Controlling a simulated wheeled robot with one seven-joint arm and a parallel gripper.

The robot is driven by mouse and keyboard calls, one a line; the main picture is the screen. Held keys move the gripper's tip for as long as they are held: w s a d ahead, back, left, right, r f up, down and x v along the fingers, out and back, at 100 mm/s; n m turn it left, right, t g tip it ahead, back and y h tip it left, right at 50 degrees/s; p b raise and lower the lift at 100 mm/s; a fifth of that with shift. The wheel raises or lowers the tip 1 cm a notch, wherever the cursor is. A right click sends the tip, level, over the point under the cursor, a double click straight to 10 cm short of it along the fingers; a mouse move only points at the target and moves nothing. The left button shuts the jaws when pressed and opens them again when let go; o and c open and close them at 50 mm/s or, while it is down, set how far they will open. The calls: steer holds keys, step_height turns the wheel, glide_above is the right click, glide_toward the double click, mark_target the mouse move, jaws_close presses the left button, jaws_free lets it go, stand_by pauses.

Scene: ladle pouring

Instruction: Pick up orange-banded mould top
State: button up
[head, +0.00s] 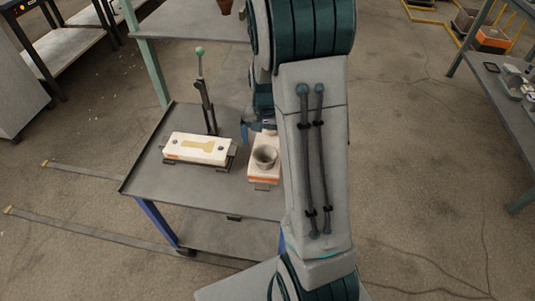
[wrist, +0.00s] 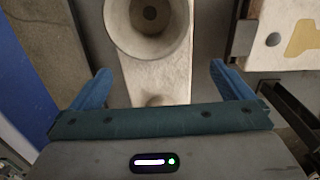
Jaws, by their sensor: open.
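The orange-banded mould top (head: 262,180) is a white block with a grey funnel cup (head: 265,157) on it. It sits on the table, right of the mould bottom, partly hidden by my arm in the head view. In the wrist view the mould top (wrist: 165,80) lies between the fingers of my gripper (wrist: 160,82), with its cup (wrist: 148,24) ahead of them. My gripper is open and empty, with a gap on each side of the block. In the head view my gripper (head: 256,127) is mostly hidden behind my arm.
The white mould bottom (head: 200,148) with a yellow cavity lies to the left, near an upright lever clamp (head: 207,105). The dark table (head: 225,205) has free room at its front. A side bench (head: 500,110) stands far right.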

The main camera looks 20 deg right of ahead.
steer(key=f, duration=0.2)
steer(key=f+b, duration=0.1)
steer(key=f, duration=0.2)
steer(key=shift+d+f, duration=0.3)
steer(key=shift+f, duration=0.1)
steer(key=shift+r, duration=0.1)
steer(key=c, duration=1.7)
step_height(320, 180, up, 10)
steer(key=shift+r+p, duration=0.1)
steer(key=shift+p, duration=0.85)
